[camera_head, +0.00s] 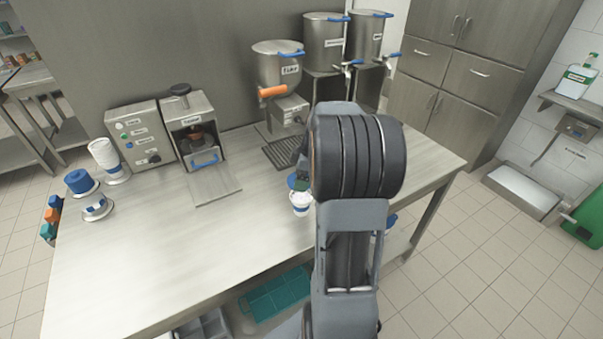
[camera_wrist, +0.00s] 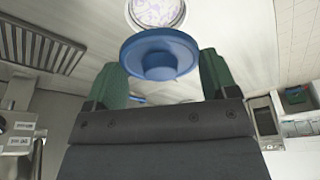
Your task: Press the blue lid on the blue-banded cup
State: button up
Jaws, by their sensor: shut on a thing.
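The blue lid (camera_wrist: 160,55) is between the green fingers of my gripper (camera_wrist: 161,76), which is shut on it, in the wrist view. In the head view a bit of the lid (camera_head: 293,181) shows beside my arm, just above and behind the cup. The white cup with a blue band (camera_head: 301,204) stands upright on the table, left of my arm. Its round top (camera_wrist: 158,10) shows at the upper edge of the wrist view, beyond the lid and without it on. My arm hides most of the gripper in the head view.
A sealing machine with an open front (camera_head: 195,135), a control box (camera_head: 138,135) and stacked white cups (camera_head: 103,153) stand at the left. A stack of blue lids (camera_head: 78,181) is near the left edge. A metal dispenser (camera_head: 278,66) stands behind. The table's middle front is clear.

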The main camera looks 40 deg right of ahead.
aim_at(301, 195)
jog(key=shift+f+b, duration=1.9)
jog(key=shift+f, duration=0.85)
jog(key=shift+s+d, duration=0.15)
jog(key=shift+f+b, duration=0.3)
jog(key=shift+b, duration=0.15)
jog(key=shift+c, duration=0.2)
jog(key=o, duration=0.8)
jog(key=v, duration=1.4)
